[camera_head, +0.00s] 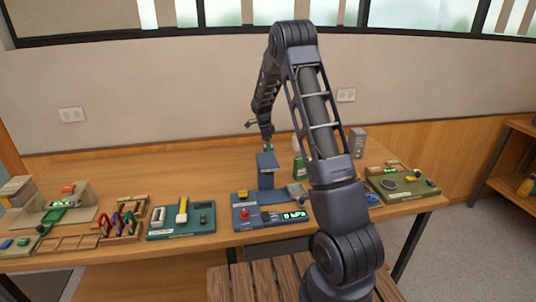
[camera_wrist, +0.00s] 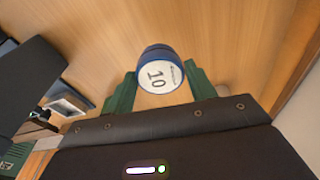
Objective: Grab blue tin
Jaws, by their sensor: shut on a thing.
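The blue tin (camera_wrist: 159,54) shows in the wrist view with its white label marked "10" facing the camera. My gripper (camera_wrist: 160,84) has its two green fingers on either side of the tin, shut on it. In the head view my arm reaches down to the back of the table, and my gripper (camera_head: 267,138) is small and partly hidden behind a blue upright post (camera_head: 267,170). I cannot make out the tin in the head view. I cannot tell whether the tin rests on the table or is just above it.
The wooden table (camera_head: 130,178) holds several devices along its front. A blue base with a red button and green display (camera_head: 270,216) stands in front of my gripper. A green-and-white bottle (camera_head: 299,167) and grey box (camera_head: 357,143) stand to the right. The back left is clear.

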